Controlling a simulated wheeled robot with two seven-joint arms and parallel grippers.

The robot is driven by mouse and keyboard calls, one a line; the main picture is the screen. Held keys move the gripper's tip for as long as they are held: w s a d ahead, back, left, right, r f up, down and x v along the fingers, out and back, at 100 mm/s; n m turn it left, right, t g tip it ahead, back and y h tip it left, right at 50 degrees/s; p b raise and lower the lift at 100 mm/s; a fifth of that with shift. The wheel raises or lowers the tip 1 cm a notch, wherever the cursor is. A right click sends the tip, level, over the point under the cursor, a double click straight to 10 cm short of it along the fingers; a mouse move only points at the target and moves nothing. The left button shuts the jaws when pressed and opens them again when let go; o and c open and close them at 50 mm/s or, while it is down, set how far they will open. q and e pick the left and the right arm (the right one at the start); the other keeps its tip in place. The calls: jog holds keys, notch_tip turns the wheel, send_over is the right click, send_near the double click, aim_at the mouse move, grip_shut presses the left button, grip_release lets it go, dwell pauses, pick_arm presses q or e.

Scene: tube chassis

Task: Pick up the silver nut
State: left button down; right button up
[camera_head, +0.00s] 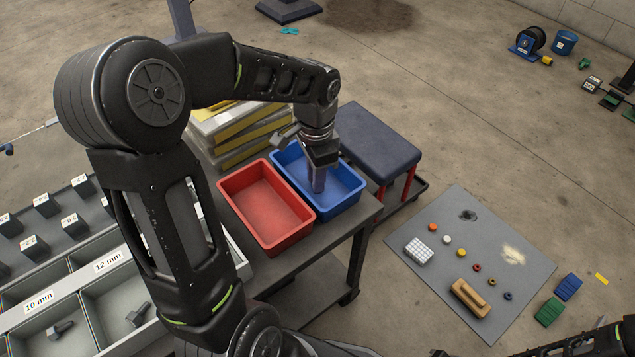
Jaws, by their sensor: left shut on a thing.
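My left arm comes in from the left, and its gripper (318,186) points straight down into the blue bin (350,199). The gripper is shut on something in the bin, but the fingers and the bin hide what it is. I cannot make out a silver nut anywhere in this view. The blue bin stands on the dark bench right beside the red bin (263,205), which looks empty.
A drawer tray (108,262) with 10 mm and 12 mm compartments holding bolts lies at the left. A padded stool (378,142) stands close behind the blue bin. A grey mat (470,232) with small parts lies on the floor at the right.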

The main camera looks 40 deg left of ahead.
pick_arm(q)
notch_tip(320, 180, up, 10)
jog(key=p, duration=0.2)
jog(key=shift+p, duration=0.4)
jog(key=shift+w, duration=0.1)
dwell(0.5)
